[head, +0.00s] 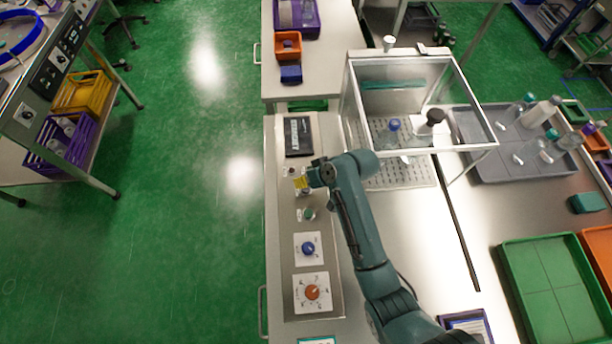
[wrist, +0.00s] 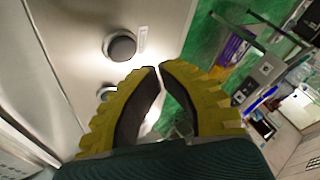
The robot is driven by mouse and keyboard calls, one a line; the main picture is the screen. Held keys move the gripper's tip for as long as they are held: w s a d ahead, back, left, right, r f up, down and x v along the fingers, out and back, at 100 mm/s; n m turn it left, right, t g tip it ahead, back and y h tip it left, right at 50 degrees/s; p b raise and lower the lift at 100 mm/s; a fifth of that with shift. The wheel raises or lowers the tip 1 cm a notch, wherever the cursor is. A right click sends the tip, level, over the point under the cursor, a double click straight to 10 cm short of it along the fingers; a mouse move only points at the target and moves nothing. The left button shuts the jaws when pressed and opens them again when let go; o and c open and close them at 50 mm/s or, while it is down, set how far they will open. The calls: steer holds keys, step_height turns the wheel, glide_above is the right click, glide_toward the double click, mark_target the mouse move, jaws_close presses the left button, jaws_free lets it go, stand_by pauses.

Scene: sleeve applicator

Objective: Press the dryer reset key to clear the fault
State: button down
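The control panel (head: 284,232) is a long metal strip with a dark display (head: 298,135) at its far end. A small round button (head: 290,171) sits below the display, and a green button (head: 309,214) is nearer the front. My gripper (head: 302,183) hangs over the panel between these two. In the wrist view its yellow fingers (wrist: 160,69) have their tips together, with nothing seen between them. A dark round button (wrist: 121,45) with a small label lies just beyond the tips, apart from them. Another round button (wrist: 106,93) is partly hidden by the left finger. I cannot read which is the reset key.
A blue knob (head: 308,248) and an orange knob (head: 312,292) sit nearer the front of the panel. A clear-walled enclosure (head: 410,75) stands at the back right. A grey tray (head: 500,168) with bottles and a green tray (head: 545,290) are on the right.

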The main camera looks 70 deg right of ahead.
steer(key=shift+r+p, duration=1.5)
steer(key=shift+r, duration=0.3)
